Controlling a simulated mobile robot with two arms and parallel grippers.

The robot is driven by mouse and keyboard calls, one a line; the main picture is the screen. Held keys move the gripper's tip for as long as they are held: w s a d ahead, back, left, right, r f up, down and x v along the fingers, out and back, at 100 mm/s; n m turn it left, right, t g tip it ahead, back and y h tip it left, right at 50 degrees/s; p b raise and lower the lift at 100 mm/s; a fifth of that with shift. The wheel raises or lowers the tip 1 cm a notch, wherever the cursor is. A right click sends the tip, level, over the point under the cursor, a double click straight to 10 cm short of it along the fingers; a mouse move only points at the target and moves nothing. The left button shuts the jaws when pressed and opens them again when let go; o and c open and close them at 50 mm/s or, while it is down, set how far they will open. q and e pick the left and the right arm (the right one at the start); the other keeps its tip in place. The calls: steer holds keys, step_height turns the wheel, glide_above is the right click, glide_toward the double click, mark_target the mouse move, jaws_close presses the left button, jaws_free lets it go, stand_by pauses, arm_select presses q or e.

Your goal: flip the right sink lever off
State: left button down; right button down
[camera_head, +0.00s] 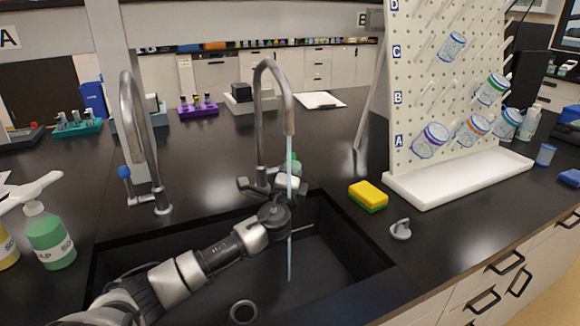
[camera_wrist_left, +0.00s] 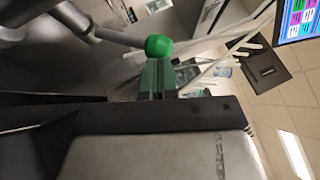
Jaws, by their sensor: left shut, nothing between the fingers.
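The right tap (camera_head: 262,120) is a grey gooseneck at the back of the sink, and a water stream (camera_head: 289,235) runs from its spout. Its lever has a green knob (camera_head: 294,161), partly hidden behind the stream and spout. In the left wrist view the green knob (camera_wrist_left: 158,46) sits on a grey rod, right at my fingertips. My left gripper (camera_head: 287,186) is shut and empty at the tap's base, just below the knob. Its closed fingers (camera_wrist_left: 158,76) point at the knob; I cannot tell whether they touch it. My right gripper is not in view.
A second gooseneck tap (camera_head: 130,120) with a blue knob (camera_head: 124,172) stands to the left. A yellow-green sponge (camera_head: 368,196), a small grey fixture (camera_head: 400,229) and a white pegboard tray (camera_head: 460,178) are on the right. Soap bottles (camera_head: 50,238) stand at the left.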

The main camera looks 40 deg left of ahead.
mark_target(287, 155)
arm_select(q)
steer(key=a+r+n+g+p, duration=0.1)
steer(key=p, duration=0.3)
steer(key=w+a+r+n+g+h+p, duration=0.1)
steer(key=r+g+p, duration=0.1)
steer(key=p, duration=0.2)
steer(key=a+r+n+g+p, duration=0.1)
steer(key=p, duration=0.4)
steer(key=shift+w+a+r+n+g, duration=0.15)
steer(key=shift+w+r+n+g, duration=0.15)
steer(key=shift+w+r+n, duration=0.1)
steer(key=shift+w+a+h+p, duration=0.1)
steer(key=shift+a+h+p, duration=0.1)
steer(key=shift+h+p, duration=0.25)
steer(key=shift+w+a+p, duration=0.3)
steer(key=shift+a+p, duration=0.25)
steer(key=shift+p, duration=0.2)
